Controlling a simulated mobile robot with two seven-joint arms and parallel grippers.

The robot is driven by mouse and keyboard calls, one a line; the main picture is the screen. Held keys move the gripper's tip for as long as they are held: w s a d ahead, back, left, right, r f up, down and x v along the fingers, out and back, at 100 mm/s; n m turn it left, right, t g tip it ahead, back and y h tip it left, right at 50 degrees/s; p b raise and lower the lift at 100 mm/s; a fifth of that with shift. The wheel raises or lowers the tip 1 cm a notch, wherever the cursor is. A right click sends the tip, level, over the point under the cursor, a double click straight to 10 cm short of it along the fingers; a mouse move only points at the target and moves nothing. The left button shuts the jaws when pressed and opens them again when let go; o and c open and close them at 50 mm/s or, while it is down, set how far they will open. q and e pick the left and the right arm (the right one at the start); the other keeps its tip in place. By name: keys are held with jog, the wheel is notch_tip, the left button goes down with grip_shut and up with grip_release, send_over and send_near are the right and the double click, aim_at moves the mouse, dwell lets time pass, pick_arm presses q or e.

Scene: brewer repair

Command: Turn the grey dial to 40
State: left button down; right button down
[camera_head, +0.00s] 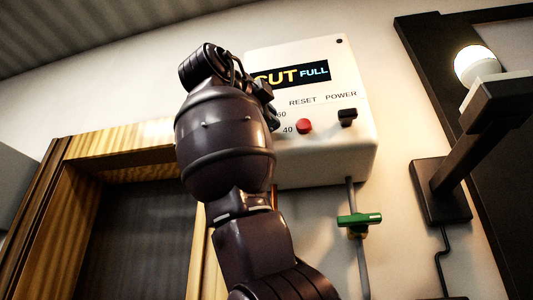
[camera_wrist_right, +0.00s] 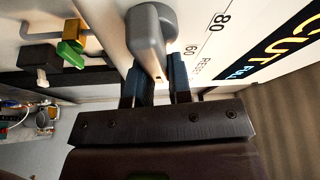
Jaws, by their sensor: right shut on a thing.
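The grey dial (camera_wrist_right: 152,38) is on the face of the white brewer control box (camera_head: 352,164). In the right wrist view my right gripper (camera_wrist_right: 157,76) has one finger on each side of the dial's grip and is shut on it. In the head view my right gripper (camera_head: 270,102) and arm cover the dial. The numbers 80 and 60 show beside the dial in the wrist view; 60 and 40 show in the head view. I cannot tell which number the dial points to. My left gripper is not in view.
The box has a display (camera_head: 302,75) reading CUT FULL, a red button (camera_head: 304,126) and a black switch (camera_head: 347,117), close right of my gripper. A green valve handle (camera_head: 359,219) is below on a pipe. A wall lamp (camera_head: 474,62) is at the right.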

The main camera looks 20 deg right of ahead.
jog(key=shift+f+m+g+y, duration=0.3)
jog(key=shift+m+y, duration=0.1)
jog(key=shift+m, duration=0.7)
jog(key=c, duration=1)
grip_release()
jog(key=shift+w, duration=0.1)
jog(key=shift+c, duration=0.2)
jog(key=shift+d, duration=0.1)
